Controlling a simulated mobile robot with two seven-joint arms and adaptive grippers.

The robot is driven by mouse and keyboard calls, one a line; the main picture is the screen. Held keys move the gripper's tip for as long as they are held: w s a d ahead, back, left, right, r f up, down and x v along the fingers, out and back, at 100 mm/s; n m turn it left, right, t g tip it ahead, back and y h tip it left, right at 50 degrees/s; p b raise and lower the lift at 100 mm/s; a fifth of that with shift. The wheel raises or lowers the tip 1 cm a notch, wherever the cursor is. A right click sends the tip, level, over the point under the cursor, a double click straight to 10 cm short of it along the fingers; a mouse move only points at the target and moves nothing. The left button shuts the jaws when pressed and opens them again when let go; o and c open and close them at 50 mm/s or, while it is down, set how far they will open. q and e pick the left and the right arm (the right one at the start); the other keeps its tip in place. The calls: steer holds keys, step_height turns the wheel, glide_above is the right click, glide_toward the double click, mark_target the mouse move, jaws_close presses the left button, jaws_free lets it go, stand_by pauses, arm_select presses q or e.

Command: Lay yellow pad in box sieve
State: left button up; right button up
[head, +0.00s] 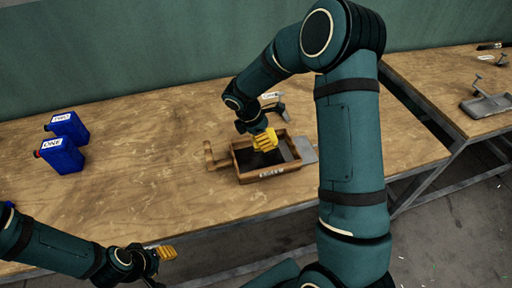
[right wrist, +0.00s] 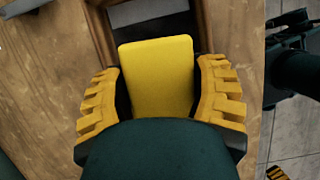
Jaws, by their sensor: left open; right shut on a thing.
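The yellow pad (right wrist: 158,75) is a flat rounded block between the yellow fingers of my right gripper (right wrist: 160,95), which is shut on it. In the head view my right gripper (head: 265,140) is over the box sieve (head: 262,174), a wooden box with a handle at its left and a dark inside. The pad is hard to tell from the yellow fingers there. In the right wrist view part of the sieve's wooden frame (right wrist: 203,28) shows behind the pad. Whether the pad touches the sieve cannot be told. My left gripper (head: 163,262) is open and empty off the table's front edge.
Two blue jugs, one labelled ONE (head: 62,156) and one behind it (head: 70,126), stand at the left of the wooden table (head: 150,150). A grey metal piece (head: 305,150) lies at the sieve's right end. A second table (head: 440,80) with a metal device (head: 486,104) is at the right.

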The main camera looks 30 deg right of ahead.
steer(key=shift+w+d+f+n, duration=0.4)
steer(key=shift+w+f+n, duration=0.05)
steer(key=shift+w+n, duration=0.05)
glide_above(268, 158)
steer(key=a, duration=0.2)
steer(key=f, duration=0.4)
steer(key=shift+w+d+b, duration=0.1)
steer(key=shift+d+b, duration=0.15)
steer(key=shift+b, duration=0.1)
steer(key=shift+w+f, duration=0.1)
steer(key=shift+f, duration=2.25)
steer(key=shift+b, duration=0.3)
steer(key=shift+f, duration=0.15)
steer(key=o, duration=0.9)
